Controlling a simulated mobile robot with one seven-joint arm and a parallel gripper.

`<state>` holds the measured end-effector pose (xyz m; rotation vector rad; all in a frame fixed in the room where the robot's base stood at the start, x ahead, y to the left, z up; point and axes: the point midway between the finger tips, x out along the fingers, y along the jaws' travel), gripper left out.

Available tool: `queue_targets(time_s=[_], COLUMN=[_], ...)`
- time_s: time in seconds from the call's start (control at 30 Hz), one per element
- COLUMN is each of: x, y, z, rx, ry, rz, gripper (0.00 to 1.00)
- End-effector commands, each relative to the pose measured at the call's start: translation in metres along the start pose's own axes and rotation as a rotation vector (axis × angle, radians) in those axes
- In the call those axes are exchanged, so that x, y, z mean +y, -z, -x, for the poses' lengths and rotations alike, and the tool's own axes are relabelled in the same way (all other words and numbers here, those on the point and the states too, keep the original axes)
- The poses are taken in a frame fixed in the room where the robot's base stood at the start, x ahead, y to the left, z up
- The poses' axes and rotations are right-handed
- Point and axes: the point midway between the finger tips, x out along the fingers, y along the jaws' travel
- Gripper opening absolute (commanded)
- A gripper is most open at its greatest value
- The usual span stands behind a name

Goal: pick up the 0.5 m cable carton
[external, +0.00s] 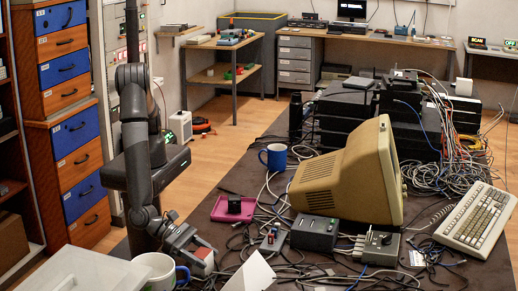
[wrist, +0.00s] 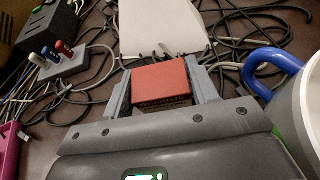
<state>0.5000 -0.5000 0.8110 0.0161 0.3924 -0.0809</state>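A small red carton (wrist: 162,82), which I take to be the cable carton, sits between the two fingers of my gripper (wrist: 163,88) in the wrist view. The fingers lie close along its left and right sides. Any small gap there is too fine to make out. In the external view my gripper (external: 190,246) points down to the right at the table's near edge.
A white mug (external: 155,268) with a blue handle stands close beside my gripper. A white sheet (external: 250,275) lies right of it among loose cables. A switch box (wrist: 66,58), a pink tray (external: 222,211) and a beige monitor (external: 345,175) crowd the table (external: 268,135).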

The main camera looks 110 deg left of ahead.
Motion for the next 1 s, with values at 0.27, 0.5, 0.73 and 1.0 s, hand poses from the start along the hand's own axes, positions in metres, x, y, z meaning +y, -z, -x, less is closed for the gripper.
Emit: queue_targets(time_s=[0.27,0.5,0.73,1.0], x=[0.0,0.0,0.0,0.0], y=[0.0,0.0,-0.007,-0.041], z=[0.0,0.0,0.003,0.017], rx=[0.0,0.0,-0.001,-0.002], ry=[0.0,0.0,0.0,0.001], rz=[0.0,0.0,0.003,0.005], gripper=[0.3,0.24,0.24,0.24])
